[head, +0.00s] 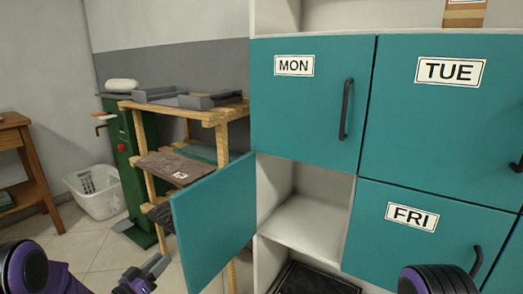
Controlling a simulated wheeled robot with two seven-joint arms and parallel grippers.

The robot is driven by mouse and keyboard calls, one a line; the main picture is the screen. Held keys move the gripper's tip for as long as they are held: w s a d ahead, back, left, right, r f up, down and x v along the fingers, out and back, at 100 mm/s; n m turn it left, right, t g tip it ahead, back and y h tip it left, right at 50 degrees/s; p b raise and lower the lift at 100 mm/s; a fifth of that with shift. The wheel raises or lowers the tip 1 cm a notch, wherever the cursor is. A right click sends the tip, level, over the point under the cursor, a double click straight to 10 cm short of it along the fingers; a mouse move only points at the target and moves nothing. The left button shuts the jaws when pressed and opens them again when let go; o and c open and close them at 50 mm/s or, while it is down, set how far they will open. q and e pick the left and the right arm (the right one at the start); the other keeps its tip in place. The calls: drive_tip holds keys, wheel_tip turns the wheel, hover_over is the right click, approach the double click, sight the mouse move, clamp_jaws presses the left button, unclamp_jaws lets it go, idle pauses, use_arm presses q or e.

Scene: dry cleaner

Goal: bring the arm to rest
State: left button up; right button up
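My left gripper (152,270) shows at the bottom edge, left of the open teal door (214,220), with its grey fingers pointing up and to the right. I see nothing held in it, but whether its fingers are apart or together is unclear. A purple and black part of my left arm is at the lower left corner. A black and purple part of my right arm shows at the bottom right, in front of the FRI door (400,240). My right gripper is out of view.
The open compartment (305,222) under the shut MON door (310,95) looks empty. A dark item (312,280) lies below it. The TUE door (440,120) is shut. A wooden rack (220,116) with folded clothes stands behind the open door; a white basket (98,195) is at left.

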use_arm(q)
drive_tip(key=s+f+n+g+y, duration=0.45)
drive_tip(key=s+f, duration=0.55)
drive_tip(key=s, duration=0.4)
drive_tip(key=s+f+n+g+y, duration=0.4)
drive_tip(key=s+f+g+y, duration=0.15)
drive_tip(key=s+f, duration=0.65)
drive_tip(key=s+g+y, duration=0.1)
drive_tip(key=s+g, duration=0.3)
drive_tip(key=s, duration=1.1)
wheel_tip(320, 180, up, 20)
drive_tip(key=d+p, duration=0.1)
drive_tip(key=p, duration=1.9)
drive_tip(key=shift+s, duration=0.4)
drive_tip(key=shift+s+r+m, duration=0.1)
drive_tip(key=shift+m, duration=0.15)
